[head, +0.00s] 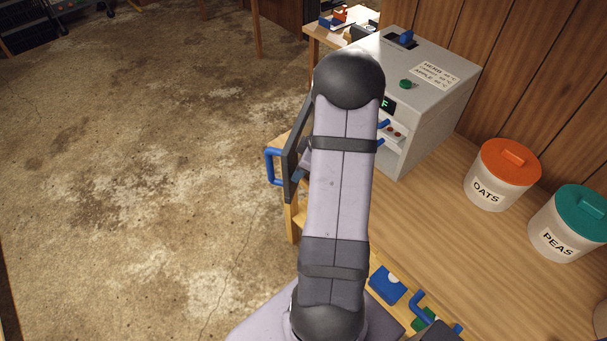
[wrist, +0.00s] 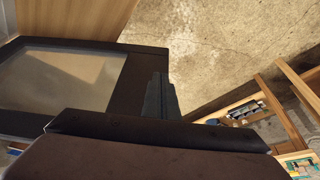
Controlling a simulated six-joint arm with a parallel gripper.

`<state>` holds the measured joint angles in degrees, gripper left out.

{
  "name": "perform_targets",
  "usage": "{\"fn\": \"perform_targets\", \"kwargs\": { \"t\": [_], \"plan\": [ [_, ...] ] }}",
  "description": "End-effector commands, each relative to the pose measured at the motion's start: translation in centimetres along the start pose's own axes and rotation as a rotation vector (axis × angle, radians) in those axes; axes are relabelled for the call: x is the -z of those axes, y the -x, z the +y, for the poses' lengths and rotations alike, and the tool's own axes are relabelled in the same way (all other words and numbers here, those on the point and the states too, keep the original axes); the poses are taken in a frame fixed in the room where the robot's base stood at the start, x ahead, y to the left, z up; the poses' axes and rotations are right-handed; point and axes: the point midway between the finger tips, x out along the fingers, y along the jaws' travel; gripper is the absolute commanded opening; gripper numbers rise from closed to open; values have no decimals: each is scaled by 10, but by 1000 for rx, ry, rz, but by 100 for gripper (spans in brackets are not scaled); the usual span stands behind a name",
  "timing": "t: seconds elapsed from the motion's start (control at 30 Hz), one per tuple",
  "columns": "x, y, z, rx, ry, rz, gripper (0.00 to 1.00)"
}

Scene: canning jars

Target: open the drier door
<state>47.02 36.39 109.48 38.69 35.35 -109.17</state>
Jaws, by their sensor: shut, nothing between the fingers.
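The drier (head: 425,85) is a grey box on the wooden bench, with a label on top and a lit display on its front. Its dark-framed door (head: 291,158) stands swung out from the front, seen nearly edge-on, with a blue handle (head: 271,167) on its left side. My arm covers much of the drier's front and the door's hinge side. In the wrist view the door (wrist: 125,85) shows its dark frame and clouded window. My gripper (wrist: 160,88) is shut and empty, close beside the door frame. I cannot tell whether it touches. My arm mostly hides it in the head view.
An orange-lidded OATS tub (head: 502,175) and a green-lidded PEAS tub (head: 568,223) stand on the bench (head: 450,235) at right. A blue object (head: 388,284) lies near the bench's front edge. Open concrete floor (head: 150,150) is at left.

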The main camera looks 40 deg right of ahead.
Motion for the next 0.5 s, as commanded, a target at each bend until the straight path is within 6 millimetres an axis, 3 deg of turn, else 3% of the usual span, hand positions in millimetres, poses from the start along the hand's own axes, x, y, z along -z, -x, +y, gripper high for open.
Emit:
{"fn": "perform_targets", "kwargs": {
  "t": [0.23,0.5],
  "plan": [
    [36,-16,-5,-74,-179,0,0],
    [89,-37,-2,-75,-184,0,0]
  ]
}}
